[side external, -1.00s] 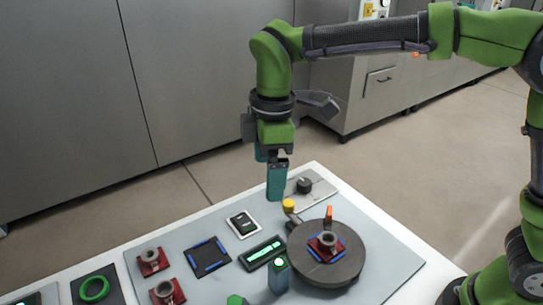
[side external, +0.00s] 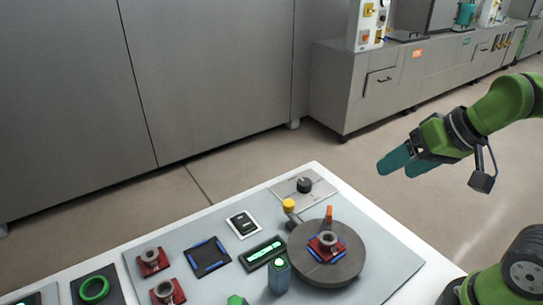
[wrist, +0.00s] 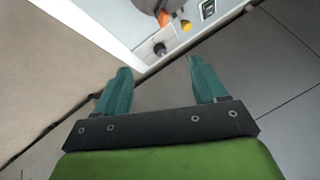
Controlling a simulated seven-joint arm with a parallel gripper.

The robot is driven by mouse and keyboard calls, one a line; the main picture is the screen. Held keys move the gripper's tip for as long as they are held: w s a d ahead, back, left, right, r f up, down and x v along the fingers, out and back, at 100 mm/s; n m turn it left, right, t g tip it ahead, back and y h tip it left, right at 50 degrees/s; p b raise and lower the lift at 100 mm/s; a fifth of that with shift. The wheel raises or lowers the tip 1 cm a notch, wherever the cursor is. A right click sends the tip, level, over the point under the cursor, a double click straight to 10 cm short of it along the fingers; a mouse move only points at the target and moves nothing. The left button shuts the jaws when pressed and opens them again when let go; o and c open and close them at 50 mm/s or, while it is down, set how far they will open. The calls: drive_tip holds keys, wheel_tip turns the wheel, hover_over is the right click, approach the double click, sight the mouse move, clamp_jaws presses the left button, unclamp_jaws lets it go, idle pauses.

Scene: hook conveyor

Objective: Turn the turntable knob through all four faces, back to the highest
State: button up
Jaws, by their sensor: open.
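The turntable knob (side external: 304,184) is a small dark knob on a grey plate (side external: 318,192) at the table's far corner. It also shows in the wrist view (wrist: 160,48), beyond my fingertips. The dark round turntable (side external: 345,270) carries a red block with a grey ring part (side external: 327,240) and has an orange marker (side external: 329,213) at its rim. My gripper (side external: 398,164) is up and to the right, off the table, with nothing in it. In the wrist view its two teal fingers (wrist: 158,72) are spread apart. Which face the knob points to is too small to tell.
A yellow-topped lever (side external: 288,205) stands between knob and turntable. A switch (side external: 243,224), a green-lit display (side external: 263,253), a blue-edged square (side external: 208,256), a grey-green post (side external: 279,277) and red fixtures (side external: 152,261) occupy the board. The space above the table is clear.

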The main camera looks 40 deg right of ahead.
drive_tip(key=w+f+n+g, duration=0.1)
drive_tip(key=w+n+g, duration=0.3)
drive_tip(key=w, duration=0.9)
drive_tip(key=n+g+h, duration=0.2)
drive_tip(key=n+g, duration=0.1)
drive_tip(key=n, duration=0.6)
hover_over(306, 182)
wheel_tip(306, 182, down, 4)
wheel_tip(306, 182, down, 16)
drive_tip(key=shift+w+f, duration=0.1)
drive_tip(key=c, duration=1.1)
drive_tip(key=shift+o, duration=0.2)
